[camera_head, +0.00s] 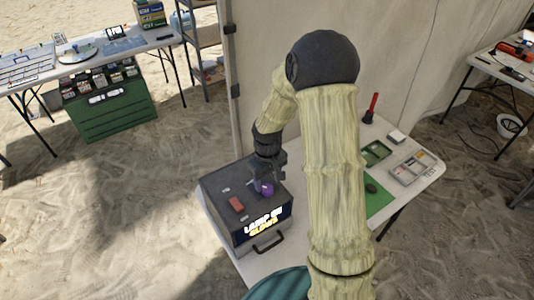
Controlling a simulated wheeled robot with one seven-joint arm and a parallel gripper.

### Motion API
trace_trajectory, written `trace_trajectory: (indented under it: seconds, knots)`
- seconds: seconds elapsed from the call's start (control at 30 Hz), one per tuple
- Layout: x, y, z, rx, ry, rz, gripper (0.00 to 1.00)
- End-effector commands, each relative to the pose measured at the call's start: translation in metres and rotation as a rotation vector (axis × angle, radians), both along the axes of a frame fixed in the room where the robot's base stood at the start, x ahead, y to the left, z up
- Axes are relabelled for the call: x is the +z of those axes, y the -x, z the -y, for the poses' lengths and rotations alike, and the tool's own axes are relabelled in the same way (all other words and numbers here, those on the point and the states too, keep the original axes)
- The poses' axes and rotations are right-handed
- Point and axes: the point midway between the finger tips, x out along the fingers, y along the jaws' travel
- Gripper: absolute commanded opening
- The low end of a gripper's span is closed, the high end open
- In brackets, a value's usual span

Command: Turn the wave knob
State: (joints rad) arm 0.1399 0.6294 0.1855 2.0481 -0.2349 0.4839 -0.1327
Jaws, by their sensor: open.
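A dark box (222,212) stands on the near table with a lit sign (263,222) on its front that reads "LAMP ON" and, below it in yellow, what looks like "GLOWS". On its top are a red block-shaped button or switch (237,203) and a purple knob (265,188). My gripper (263,180) points down at the purple knob, right over or around it. The fingers are small and dark here, and I cannot tell whether they touch the knob. The knob's marking is too small to read.
The white table (413,193) carries a green tray (376,152), a sectioned box (410,168), a green mat (378,197) with a dark object, and a red-handled tool (371,108). A canvas wall (400,60) rises behind. My arm hides the table's middle.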

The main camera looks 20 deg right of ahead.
Motion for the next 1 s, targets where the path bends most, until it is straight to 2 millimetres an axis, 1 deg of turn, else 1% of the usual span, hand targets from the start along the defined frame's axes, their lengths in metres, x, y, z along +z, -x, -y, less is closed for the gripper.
trace_trajectory:
  seconds: [0.03, 0.6, 0.7, 0.8, 1.0]
  knots:
    - [0.01, -0.002, 0.0, -0.001, 0.001, 0.007, 0.56]
    - [0.121, -0.001, -0.001, 0.003, 0.001, 0.005, 0.56]
    - [0.135, -0.001, -0.001, 0.003, 0.001, 0.004, 0.56]
    - [0.142, 0.0, -0.001, 0.003, 0.0, 0.001, 0.56]
    - [0.144, 0.0, -0.001, 0.003, 0.0, -0.001, 0.56]
